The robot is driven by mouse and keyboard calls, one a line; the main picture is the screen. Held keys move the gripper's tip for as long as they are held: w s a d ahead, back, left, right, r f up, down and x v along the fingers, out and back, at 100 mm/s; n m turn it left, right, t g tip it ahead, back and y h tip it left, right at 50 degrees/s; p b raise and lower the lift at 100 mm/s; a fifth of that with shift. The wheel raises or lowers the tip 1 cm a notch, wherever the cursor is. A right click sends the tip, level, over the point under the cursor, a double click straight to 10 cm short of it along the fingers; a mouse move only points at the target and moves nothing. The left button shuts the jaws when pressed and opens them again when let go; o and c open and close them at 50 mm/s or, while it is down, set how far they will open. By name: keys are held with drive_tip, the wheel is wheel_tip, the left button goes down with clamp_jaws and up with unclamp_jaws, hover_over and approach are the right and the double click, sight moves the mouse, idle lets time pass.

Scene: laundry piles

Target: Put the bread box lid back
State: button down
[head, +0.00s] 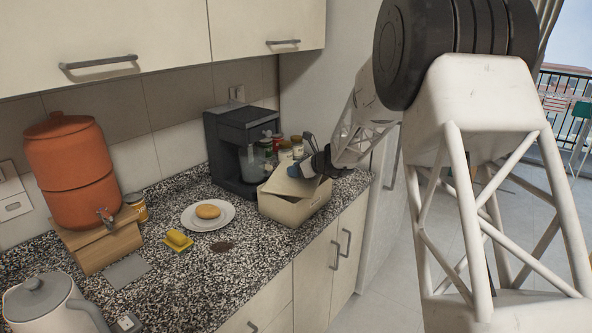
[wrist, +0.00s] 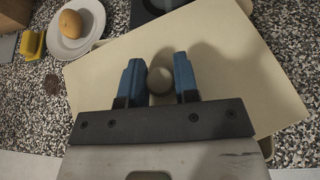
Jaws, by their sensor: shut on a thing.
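The bread box (head: 298,210) is a cream, open-topped box near the counter's front edge in the head view. Its flat cream lid (head: 287,184) is over the box, turned askew to it; I cannot tell whether it touches the rim. In the wrist view, the lid (wrist: 215,62) fills the middle, with small bits of box showing past its edges. My gripper (head: 298,167) is above the lid, and its blue fingers (wrist: 160,80) are shut on the lid's round knob (wrist: 160,80). The knob is hidden in the head view.
A dark coffee machine (head: 238,150) and several jars (head: 285,148) stand behind the box. An orange dispenser (head: 75,175) and a kettle (head: 50,305) are farther left.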

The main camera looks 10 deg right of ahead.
drive_tip(key=shift+f, duration=0.35)
drive_tip(key=c, duration=0.9)
unclamp_jaws()
drive_tip(key=shift+o, duration=0.2)
drive_tip(key=shift+r, duration=0.15)
drive_tip(key=shift+r, duration=0.2)
drive_tip(key=shift+s+d+r, duration=0.15)
drive_tip(key=shift+r, duration=0.05)
drive_tip(key=v, duration=1.1)
drive_tip(key=shift+s+d, duration=0.15)
drive_tip(key=shift+d, duration=0.1)
